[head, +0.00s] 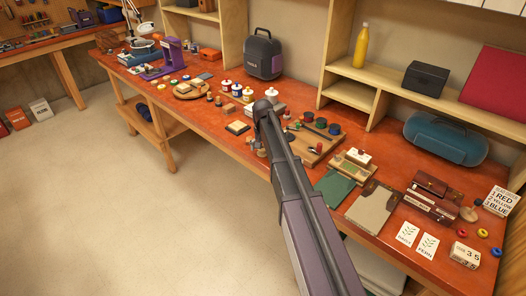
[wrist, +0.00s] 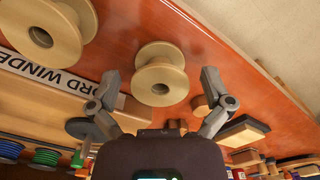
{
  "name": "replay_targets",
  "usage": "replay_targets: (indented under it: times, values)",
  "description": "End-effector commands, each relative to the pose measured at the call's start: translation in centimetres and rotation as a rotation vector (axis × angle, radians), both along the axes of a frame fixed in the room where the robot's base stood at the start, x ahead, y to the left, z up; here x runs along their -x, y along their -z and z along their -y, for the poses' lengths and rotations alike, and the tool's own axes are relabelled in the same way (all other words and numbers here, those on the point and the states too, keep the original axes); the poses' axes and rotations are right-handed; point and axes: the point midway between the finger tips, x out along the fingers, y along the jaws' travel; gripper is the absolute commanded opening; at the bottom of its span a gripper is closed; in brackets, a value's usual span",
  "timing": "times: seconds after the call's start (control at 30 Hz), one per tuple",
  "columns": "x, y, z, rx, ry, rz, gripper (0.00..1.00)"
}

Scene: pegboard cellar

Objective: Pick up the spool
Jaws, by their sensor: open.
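A beige, empty spool (wrist: 160,75) with a round hole stands on the orange-red bench in the wrist view, between the two fingers of my gripper (wrist: 161,84). The fingers are open, one on each side of it, apart from it. A second, similar beige spool (wrist: 50,32) is at the upper left. In the head view my gripper (head: 266,106) is over the bench. I cannot make out the spool there; the arm covers part of that area.
Coloured spools (wrist: 44,157) stand at the lower left. In the head view, a dark tool case (head: 264,55) stands behind. The floor (head: 150,220) is clear.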

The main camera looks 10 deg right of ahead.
Motion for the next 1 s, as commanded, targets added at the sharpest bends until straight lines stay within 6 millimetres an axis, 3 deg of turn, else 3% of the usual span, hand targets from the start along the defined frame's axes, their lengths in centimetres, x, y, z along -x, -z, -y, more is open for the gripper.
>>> replay_targets:
  times: [0.13, 0.3, 0.33, 1.0]
  values:
    - [0.0, 0.0, -0.01, 0.0, 0.0, 0.0, 1.0]
    - [0.0, 0.0, -0.02, 0.0, 0.0, 0.0, 0.5]
    - [0.0, 0.0, -0.02, 0.0, 0.0, 0.0, 0.44]
    - [0.0, -0.78, -0.06, 0.0, -0.001, 0.0, 0.43]
